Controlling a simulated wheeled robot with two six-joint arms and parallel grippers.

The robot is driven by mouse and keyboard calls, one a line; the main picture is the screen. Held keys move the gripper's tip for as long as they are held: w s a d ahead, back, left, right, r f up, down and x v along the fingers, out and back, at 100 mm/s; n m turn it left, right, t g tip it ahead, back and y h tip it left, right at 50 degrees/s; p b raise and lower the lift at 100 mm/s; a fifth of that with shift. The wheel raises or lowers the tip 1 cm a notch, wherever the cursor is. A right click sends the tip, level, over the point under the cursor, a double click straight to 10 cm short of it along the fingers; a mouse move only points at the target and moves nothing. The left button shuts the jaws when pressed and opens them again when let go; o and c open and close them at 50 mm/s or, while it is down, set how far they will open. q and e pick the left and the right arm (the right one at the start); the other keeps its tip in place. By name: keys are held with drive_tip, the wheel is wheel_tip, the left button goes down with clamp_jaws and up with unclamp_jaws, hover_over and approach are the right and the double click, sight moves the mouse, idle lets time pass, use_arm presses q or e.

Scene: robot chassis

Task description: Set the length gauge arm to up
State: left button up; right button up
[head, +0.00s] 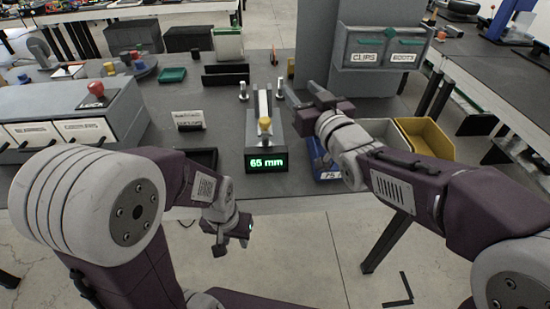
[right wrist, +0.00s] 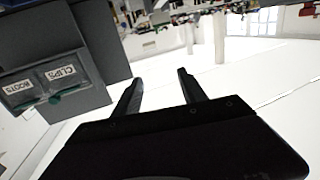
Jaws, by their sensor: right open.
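The length gauge (head: 255,140) stands at the middle of the bench's near edge, with a green "65 mm" display (head: 266,162) on its front. A yellow knob (head: 265,124) is just above the display, and a grey bar runs back behind it. I cannot tell for certain how the gauge arm is set. My right gripper (head: 311,97) is open and empty, just right of the gauge and apart from the knob. Its two spread fingers also show in the right wrist view (right wrist: 156,80). My left gripper (head: 220,242) hangs low in front of the bench, its jaws unclear.
Small silver posts (head: 243,91) flank the gauge's far part. A blue bin (head: 322,160) and a yellow bin (head: 427,139) lie to the right. A grey shelf with labelled drawers (head: 366,58) stands behind my right arm. A grey unit (head: 75,120) with a red knob is left.

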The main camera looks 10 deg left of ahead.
drive_tip(key=n+y+b, duration=0.1)
drive_tip(key=y+b, duration=0.1)
drive_tip(key=b, duration=0.5)
approach(262, 119)
drive_tip(key=w, duration=0.3)
drive_tip(key=shift+w+a+r+g, duration=0.1)
drive_tip(key=shift+w+a+g, duration=0.2)
drive_tip(key=shift+a+g, duration=0.1)
drive_tip(key=shift+s+a+f+b, duration=0.15)
drive_tip(key=shift+a+f+b, duration=0.1)
drive_tip(key=shift+b, duration=0.1)
use_arm(q)
wheel_tip(262, 119, down, 11)
drive_tip(key=shift+d+f, duration=0.15)
use_arm(e)
drive_tip(key=shift+a+r, duration=0.1)
drive_tip(key=shift+r, duration=0.1)
use_arm(q)
drive_tip(key=shift+f+b, duration=0.55)
drive_tip(key=shift+f, duration=0.2)
use_arm(e)
drive_tip(key=x, duration=0.9)
drive_tip(key=shift+f, duration=0.15)
clamp_jaws()
